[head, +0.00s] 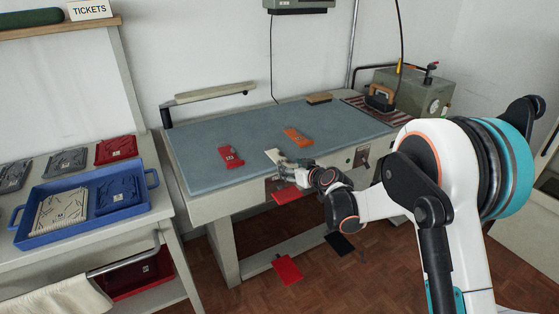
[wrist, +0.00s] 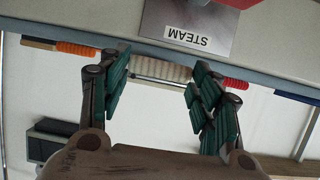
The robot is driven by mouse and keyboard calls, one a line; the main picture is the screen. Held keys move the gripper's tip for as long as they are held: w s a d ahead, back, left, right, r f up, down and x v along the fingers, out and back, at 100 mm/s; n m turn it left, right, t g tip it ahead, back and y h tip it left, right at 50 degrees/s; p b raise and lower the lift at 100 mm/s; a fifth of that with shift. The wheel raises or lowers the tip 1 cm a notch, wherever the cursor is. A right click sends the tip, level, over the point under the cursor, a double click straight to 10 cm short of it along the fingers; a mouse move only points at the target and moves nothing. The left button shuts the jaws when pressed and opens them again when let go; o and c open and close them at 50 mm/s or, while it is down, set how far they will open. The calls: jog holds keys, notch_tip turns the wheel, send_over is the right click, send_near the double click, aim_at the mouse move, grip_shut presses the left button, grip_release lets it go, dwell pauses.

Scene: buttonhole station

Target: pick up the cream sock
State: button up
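The cream sock (head: 273,156) lies at the front edge of the blue-grey table top (head: 210,170), partly hidden by my gripper in the head view. Its ribbed cream end shows between my fingers in the wrist view (wrist: 162,70). My gripper (head: 286,163) is at the front edge of the table, close to the sock. In the wrist view my gripper (wrist: 158,82) has its green-padded fingers spread, one to each side of the sock's end. I cannot tell whether either pad touches it.
A red sock (head: 231,157) lies left of the cream one and an orange sock (head: 297,138) behind it. An iron (head: 380,97) stands at the back right. A blue tray (head: 65,237) is on the left table. A STEAM plate (wrist: 188,25) is on the table front.

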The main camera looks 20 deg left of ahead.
jog(key=shift+r, duration=0.15)
notch_tip(320, 180, up, 20)
jog(key=f+p, duration=0.1)
jog(key=p, duration=0.6)
jog(key=s+d+m+t+h, duration=0.2)
jog(key=s+d+m+h, duration=0.1)
jog(key=d, duration=2.2)
jog(key=s+d+f+m+t+h, duration=0.1)
jog(key=s+d+m+h, duration=0.1)
jog(key=s+d, duration=0.6)
jog(key=s+d+f+m+t+h, duration=0.1)
jog(key=s+d, duration=0.4)
jog(key=d, duration=0.7)
jog(key=w+a+r+n+g+y, duration=0.1)
jog(key=w+a+n+y, duration=0.1)
jog(key=w+a, duration=0.7)
jog(key=w+a+n+g+y, duration=0.1)
jog(key=w+a, duration=0.3)
jog(key=a, duration=0.8)
jog(key=w+a+r+n+g+y, duration=0.1)
jog(key=a, duration=1.1)
jog(key=w+a+n+g+y, duration=0.1)
jog(key=w+a+n+y, duration=0.1)
jog(key=a, duration=1)
jog(key=shift+r, duration=0.35)
